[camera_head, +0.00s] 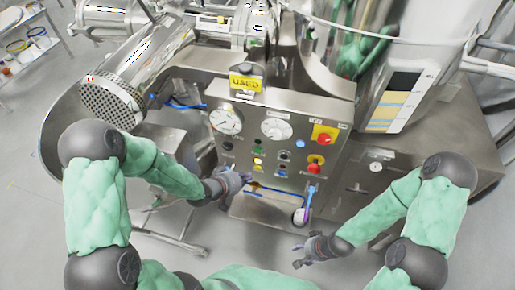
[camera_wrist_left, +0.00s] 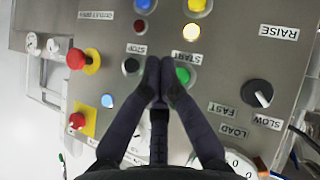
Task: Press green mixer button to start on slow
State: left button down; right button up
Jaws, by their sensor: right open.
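The green button (camera_wrist_left: 183,75) sits below the upside-down START label on the grey control panel (camera_wrist_left: 225,60) in the left wrist view. My left gripper (camera_wrist_left: 160,64) is shut and empty, its fingertips together between the green button and the black button (camera_wrist_left: 131,66) by the STOP label. The right-hand finger overlaps the green button's edge in this view; contact cannot be told. The black selector knob (camera_wrist_left: 257,93) has its white mark towards the SLOW label side. In the head view my left gripper (camera_head: 240,181) is at the panel's lower left; my right gripper (camera_head: 301,254) is open and empty.
Red emergency knobs on yellow plates (camera_head: 323,135) and a blue button (camera_head: 300,144) are on the panel's right. A yellow-labelled sign (camera_head: 245,83) stands above it. A blue-handled part (camera_head: 308,200) is below the panel. Open floor lies at lower left.

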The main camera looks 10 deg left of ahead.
pick_arm(q)
jog(key=shift+w, duration=0.15)
jog(key=w, duration=0.8)
jog(key=shift+w+d, duration=0.2)
jog(key=shift+w, duration=0.1)
jog(key=shift+w, duration=0.2)
dwell(1.4)
jog(key=shift+w, duration=0.2)
jog(key=shift+w, duration=0.4)
dwell(1.0)
jog(key=shift+s, duration=0.85)
jog(key=shift+s+a, duration=0.1)
jog(key=shift+s, duration=2.4)
